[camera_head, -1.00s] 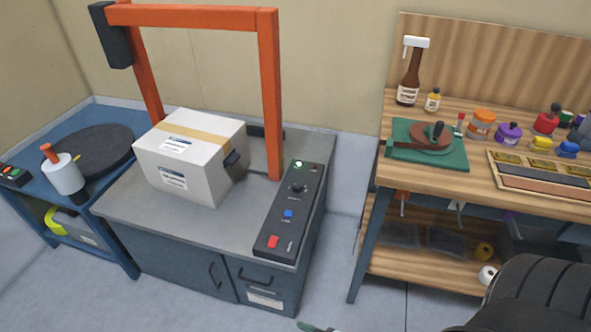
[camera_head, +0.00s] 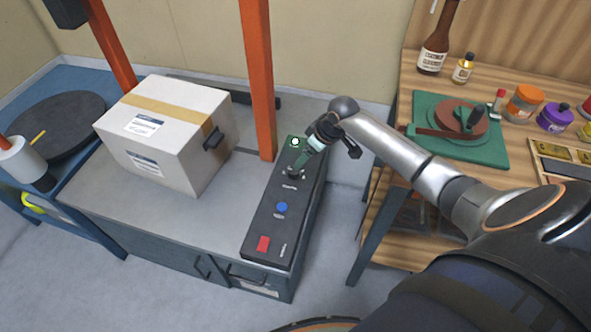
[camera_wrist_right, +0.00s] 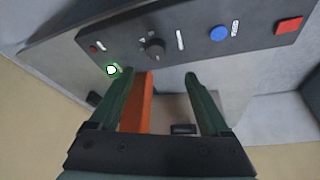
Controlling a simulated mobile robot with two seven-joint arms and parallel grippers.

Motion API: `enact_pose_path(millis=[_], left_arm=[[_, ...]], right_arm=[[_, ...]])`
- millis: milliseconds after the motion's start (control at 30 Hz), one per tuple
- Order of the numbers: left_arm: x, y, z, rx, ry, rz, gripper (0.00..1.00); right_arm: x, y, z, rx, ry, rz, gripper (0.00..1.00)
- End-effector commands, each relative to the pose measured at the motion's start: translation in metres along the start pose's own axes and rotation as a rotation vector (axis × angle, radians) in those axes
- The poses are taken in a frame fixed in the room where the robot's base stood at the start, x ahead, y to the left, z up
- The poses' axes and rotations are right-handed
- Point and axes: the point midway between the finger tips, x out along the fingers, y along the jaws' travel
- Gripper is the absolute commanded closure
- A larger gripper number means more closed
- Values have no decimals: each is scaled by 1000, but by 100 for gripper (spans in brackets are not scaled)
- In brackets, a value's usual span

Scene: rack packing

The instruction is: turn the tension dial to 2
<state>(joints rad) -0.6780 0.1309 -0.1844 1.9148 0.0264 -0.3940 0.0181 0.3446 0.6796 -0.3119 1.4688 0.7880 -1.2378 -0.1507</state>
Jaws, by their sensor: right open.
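The tension dial is a dark round knob (camera_wrist_right: 153,47) on the black control panel (camera_head: 268,222), between a green lamp (camera_head: 295,142) and a blue button (camera_head: 281,207). In the head view my right gripper (camera_head: 300,168) is over the dial and mostly hides it. In the right wrist view my right gripper (camera_wrist_right: 158,76) is open and empty, its two green fingers reaching toward the panel, with the dial just beyond the tips. The dial's setting is too small to read. My left gripper is not in view.
A taped white carton (camera_head: 170,125) sits on the grey bench left of the panel. An orange upright post (camera_head: 258,80) stands close behind the panel. A red button (camera_head: 263,244) is at the panel's front end. A wooden workbench (camera_head: 481,75) is at the right.

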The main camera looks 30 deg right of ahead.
Motion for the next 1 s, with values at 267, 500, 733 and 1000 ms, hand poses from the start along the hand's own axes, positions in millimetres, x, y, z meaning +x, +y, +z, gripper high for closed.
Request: enact_pose_path(millis=[267, 500, 733, 1000], left_arm=[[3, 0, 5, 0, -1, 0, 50], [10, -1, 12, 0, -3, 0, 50], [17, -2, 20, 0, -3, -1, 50], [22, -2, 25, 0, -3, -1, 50]], right_arm=[[13, 7, -4, 7, -13, -5, 19], [58, 7, -4, 7, -10, -4, 19], [96, 7, -3, 5, -11, -2, 19], [116, 8, -4, 5, -9, -1, 19]])
